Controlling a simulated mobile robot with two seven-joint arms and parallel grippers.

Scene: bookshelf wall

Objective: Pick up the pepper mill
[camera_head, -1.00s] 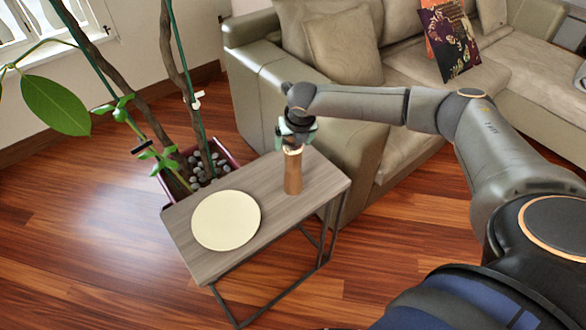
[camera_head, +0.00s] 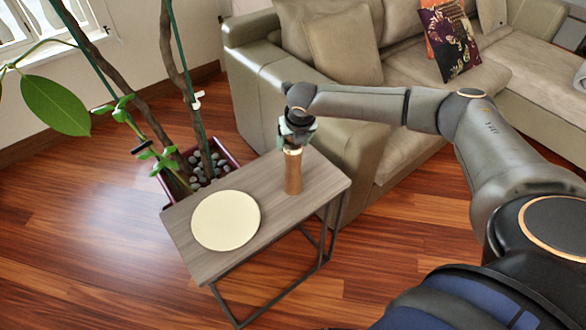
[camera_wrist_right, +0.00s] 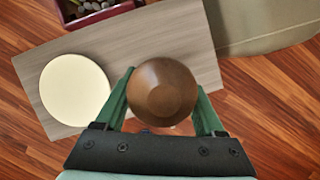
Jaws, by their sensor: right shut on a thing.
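The pepper mill (camera_head: 293,174) is a brown wooden cylinder standing upright on the small side table (camera_head: 275,220), near its right part. My right gripper (camera_head: 293,147) comes down from above and is shut on the mill's top. In the right wrist view the mill's round brown top (camera_wrist_right: 162,91) sits between the two green fingers of the gripper (camera_wrist_right: 162,100). Whether the mill's base touches the table I cannot tell for sure. My left gripper does not show.
A round cream plate (camera_head: 226,220) lies on the table left of the mill. A potted plant (camera_head: 200,165) with stones stands behind the table. A beige sofa (camera_head: 265,85) with cushions is close behind and right. Wooden floor is free at the front left.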

